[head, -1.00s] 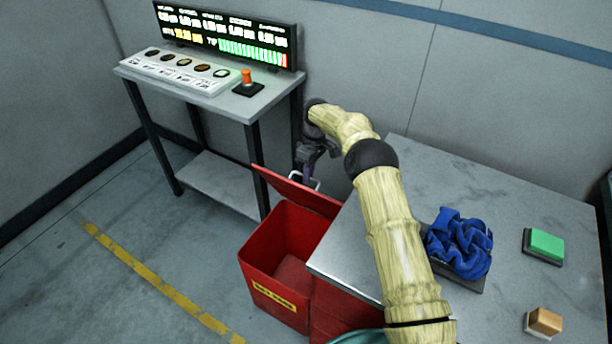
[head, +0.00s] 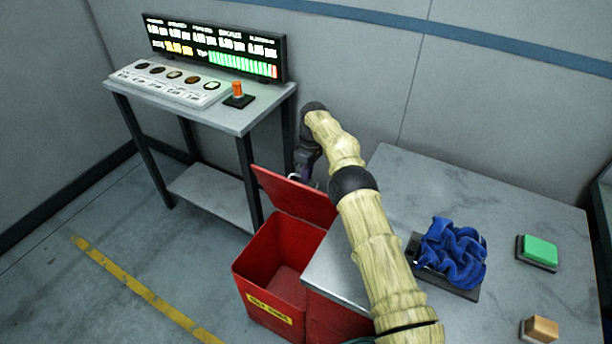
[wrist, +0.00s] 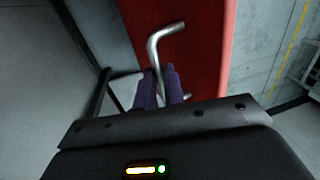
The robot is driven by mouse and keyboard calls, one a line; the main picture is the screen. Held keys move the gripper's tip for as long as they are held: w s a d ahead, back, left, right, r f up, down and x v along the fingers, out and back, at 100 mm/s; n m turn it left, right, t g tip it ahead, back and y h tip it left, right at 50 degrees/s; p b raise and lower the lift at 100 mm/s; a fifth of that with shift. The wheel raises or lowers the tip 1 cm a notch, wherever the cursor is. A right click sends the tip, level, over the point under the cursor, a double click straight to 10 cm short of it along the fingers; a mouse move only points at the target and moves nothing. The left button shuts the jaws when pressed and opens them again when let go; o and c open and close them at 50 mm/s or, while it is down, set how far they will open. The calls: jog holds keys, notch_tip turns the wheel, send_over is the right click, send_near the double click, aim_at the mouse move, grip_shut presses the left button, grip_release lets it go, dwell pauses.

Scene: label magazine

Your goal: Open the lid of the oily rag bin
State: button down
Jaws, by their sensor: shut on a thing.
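The red oily rag bin (head: 243,281) stands on the floor beside the table, with a yellow label on its front. Its red lid (head: 296,199) is raised and tilted back, and the bin's inside shows. In the wrist view, the lid (wrist: 204,50) fills the middle, with a bent metal handle (wrist: 154,50) on it. My gripper (wrist: 164,75) has its purple fingers closed on the lower part of this handle. In the head view, my gripper (head: 303,172) is behind the raised lid, and its fingertips are partly hidden.
A grey table (head: 520,225) at right holds a blue rag (head: 452,252) on a dark tray, a green pad (head: 540,250) and a wooden block (head: 541,329). A console stand (head: 226,119) with a lit display is at back left. The floor left of the bin is clear.

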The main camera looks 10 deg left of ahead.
jog(key=shift+s+d+f, duration=0.1)
jog(key=shift+d+f, duration=0.2)
jog(key=shift+f, duration=0.3)
jog(key=c, duration=1.8)
grip_release()
jog(key=shift+c, duration=0.2)
jog(key=o, duration=0.4)
jog(key=shift+w+f, duration=0.15)
jog(key=shift+w, duration=0.05)
jog(key=shift+c, duration=0.2)
jog(key=shift+a+r, duration=0.2)
jog(key=shift+r, duration=0.1)
notch_tip(320, 180, up, 10)
jog(key=p, duration=0.3)
